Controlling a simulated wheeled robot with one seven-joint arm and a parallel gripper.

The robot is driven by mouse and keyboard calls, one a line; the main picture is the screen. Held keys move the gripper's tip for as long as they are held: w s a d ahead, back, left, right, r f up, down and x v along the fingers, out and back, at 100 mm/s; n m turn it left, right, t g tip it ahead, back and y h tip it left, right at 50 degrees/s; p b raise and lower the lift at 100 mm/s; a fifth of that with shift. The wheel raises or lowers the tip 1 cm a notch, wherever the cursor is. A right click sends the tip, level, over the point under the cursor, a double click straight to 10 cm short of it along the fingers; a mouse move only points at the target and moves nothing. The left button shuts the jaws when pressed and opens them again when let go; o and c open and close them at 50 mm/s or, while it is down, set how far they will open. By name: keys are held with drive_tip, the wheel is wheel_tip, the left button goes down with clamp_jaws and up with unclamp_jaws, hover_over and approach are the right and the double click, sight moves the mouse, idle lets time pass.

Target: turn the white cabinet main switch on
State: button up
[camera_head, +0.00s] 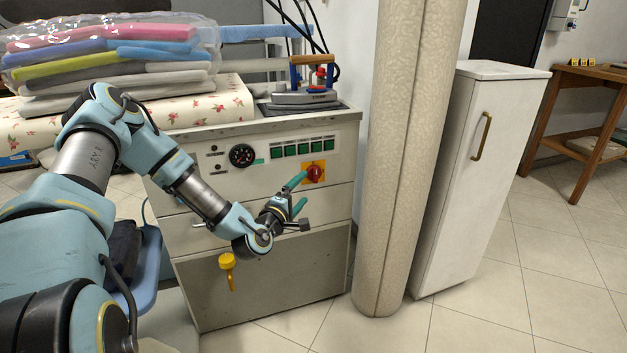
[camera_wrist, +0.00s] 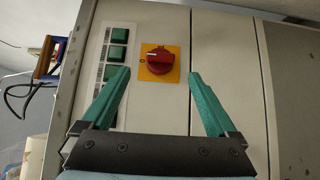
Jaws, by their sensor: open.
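The main switch is a red rotary knob (camera_head: 314,173) on a yellow square plate, on the front panel of the white cabinet (camera_head: 300,228). In the wrist view the knob (camera_wrist: 160,60) lies beyond my fingertips and between their lines, with a pale mark on its left side. My gripper (camera_head: 300,193) is in front of the panel, its two green fingers spread apart and empty. In the wrist view the gripper (camera_wrist: 158,75) is open, and the fingers look apart from the knob. The exact distance to the panel cannot be told.
An iron (camera_head: 305,97) stands on the cabinet top. A yellow-handled valve (camera_head: 227,262) is lower down. A beige column (camera_head: 385,180) stands close on the right.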

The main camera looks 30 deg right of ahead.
sight(314, 177)
drive_tip(key=x, duration=0.7)
drive_tip(key=shift+w+d, duration=0.1)
drive_tip(key=shift+d, duration=0.05)
drive_tip(key=c, duration=1.4)
